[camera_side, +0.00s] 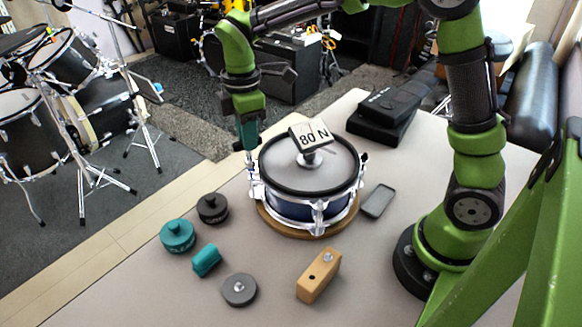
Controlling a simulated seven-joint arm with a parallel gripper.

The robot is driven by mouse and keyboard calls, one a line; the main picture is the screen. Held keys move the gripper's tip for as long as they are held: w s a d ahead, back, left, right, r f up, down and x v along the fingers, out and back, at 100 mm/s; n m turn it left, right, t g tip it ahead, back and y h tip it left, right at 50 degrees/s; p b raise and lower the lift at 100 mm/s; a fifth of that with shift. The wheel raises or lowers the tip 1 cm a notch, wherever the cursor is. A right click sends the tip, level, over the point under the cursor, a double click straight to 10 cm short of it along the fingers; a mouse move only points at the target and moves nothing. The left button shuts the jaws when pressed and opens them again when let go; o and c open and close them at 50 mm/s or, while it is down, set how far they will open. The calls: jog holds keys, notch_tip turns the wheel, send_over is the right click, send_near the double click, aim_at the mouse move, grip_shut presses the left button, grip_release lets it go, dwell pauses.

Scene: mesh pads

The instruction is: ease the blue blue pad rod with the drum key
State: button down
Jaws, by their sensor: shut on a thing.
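A blue-shelled mesh pad (290,209) with a grey head and black hoop sits on a round wooden base at the table's middle. Silver lugs and rods stand around its rim; a rod at the left (253,183) is nearest my gripper. My gripper (247,122) points down above that left rim, shut on a teal drum key (246,136). The key is upright, its shaft reaching down to the top of the left rod. I cannot tell whether the key is seated on the rod. A sign reading "80 N" (310,136) stands on the head.
Left front are a black knobbed disc (212,208), a teal knobbed disc (178,235), a teal block (206,260) and a grey disc (239,290). A wooden block (319,276) lies in front, a grey tray (377,201) right, a black device (385,115) behind.

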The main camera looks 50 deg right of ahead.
jog(key=n, duration=0.6)
jog(key=shift+n, duration=0.3)
jog(key=n, duration=0.4)
jog(key=shift+n, duration=0.4)
jog(key=shift+a+m, duration=0.1)
jog(key=shift+m, duration=0.9)
jog(key=shift+r, duration=1.55)
